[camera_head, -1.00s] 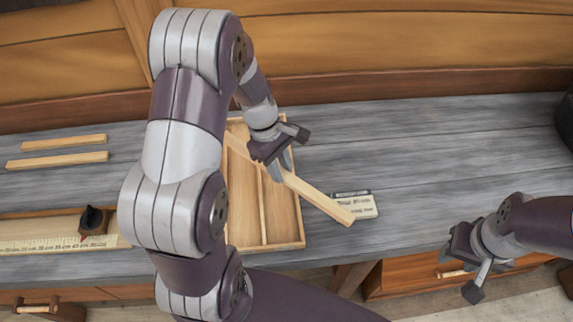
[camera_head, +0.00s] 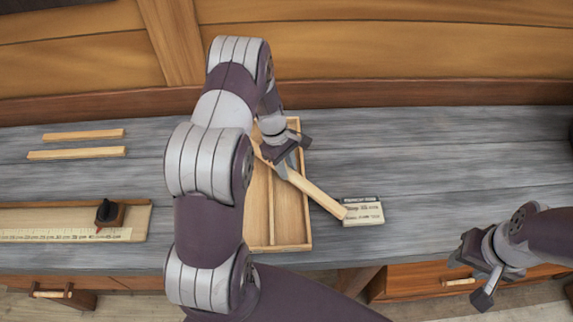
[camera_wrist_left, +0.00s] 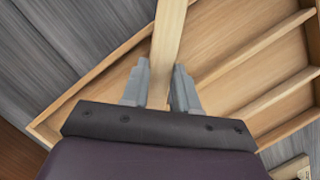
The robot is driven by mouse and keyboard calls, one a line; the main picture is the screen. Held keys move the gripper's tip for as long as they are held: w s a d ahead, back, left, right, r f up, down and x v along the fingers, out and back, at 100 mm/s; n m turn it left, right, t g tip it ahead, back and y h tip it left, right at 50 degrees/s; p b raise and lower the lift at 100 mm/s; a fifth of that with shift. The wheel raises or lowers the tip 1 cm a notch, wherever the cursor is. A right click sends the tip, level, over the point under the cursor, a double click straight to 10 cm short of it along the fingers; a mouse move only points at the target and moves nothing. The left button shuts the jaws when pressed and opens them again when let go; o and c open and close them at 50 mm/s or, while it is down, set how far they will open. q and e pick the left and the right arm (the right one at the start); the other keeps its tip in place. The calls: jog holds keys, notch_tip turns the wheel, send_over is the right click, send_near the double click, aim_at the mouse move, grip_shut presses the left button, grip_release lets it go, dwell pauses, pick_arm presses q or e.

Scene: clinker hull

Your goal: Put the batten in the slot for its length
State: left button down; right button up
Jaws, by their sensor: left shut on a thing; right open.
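My left gripper (camera_head: 283,158) is shut on a pale wooden batten (camera_head: 318,194). The batten lies slantwise over the slotted wooden tray (camera_head: 306,220), its near right end reaching past the tray's right edge close to a small label card. In the left wrist view the batten (camera_wrist_left: 168,45) runs between the two fingers (camera_wrist_left: 160,88), above the tray (camera_wrist_left: 235,75) with its dividers. Whether the batten touches the tray is unclear. My arm hides the tray's left part. My right gripper (camera_head: 478,272) is open and empty off the bench's front edge.
The label card (camera_head: 363,212) lies right of the tray; its writing is too small to read surely. Two battens (camera_head: 78,154) lie at the back left. A measuring board (camera_head: 65,235) with a dark stop (camera_head: 109,212) is at the left. The bench's right side is clear.

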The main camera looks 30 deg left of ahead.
pick_arm(q)
jog(key=c, duration=0.9)
grip_release()
jog(key=shift+o, duration=0.2)
jog(key=shift+r, duration=0.2)
jog(key=shift+w+a+r, duration=0.1)
jog(key=shift+a+r, duration=0.1)
jog(key=shift+r, duration=0.15)
jog(key=s+v, duration=0.1)
jog(key=v, duration=1)
jog(key=s+d+r+m+t+y, duration=0.2)
jog(key=s+d+r+m, duration=0.3)
jog(key=s+d+m, duration=0.6)
jog(key=s+m+y, duration=0.1)
jog(key=s+m, duration=0.1)
jog(key=m, duration=0.2)
jog(key=shift+s+d+r+m, duration=0.25)
jog(key=shift+d+m, duration=0.05)
jog(key=shift+d, duration=0.1)
